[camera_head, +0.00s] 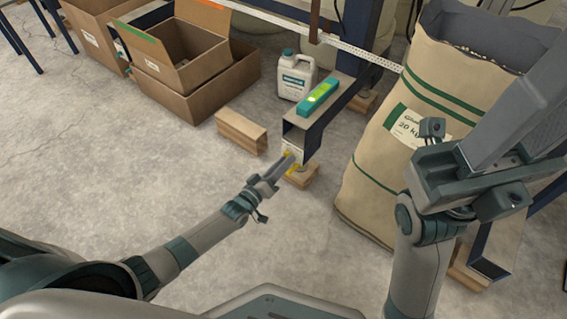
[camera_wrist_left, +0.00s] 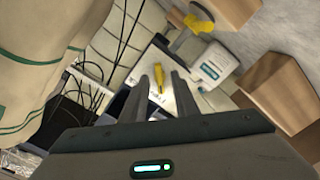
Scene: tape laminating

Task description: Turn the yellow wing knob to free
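In the left wrist view the yellow knob (camera_wrist_left: 158,82) shows between my fingertips, against a pale plate.
A teal level (camera_head: 319,96) lies on the beam above the post. A white jug (camera_head: 296,76), a wooden block (camera_head: 241,131) and open cardboard boxes (camera_head: 185,67) stand behind and left. A large sack (camera_head: 388,150) stands right. The floor left of my gripper is clear.

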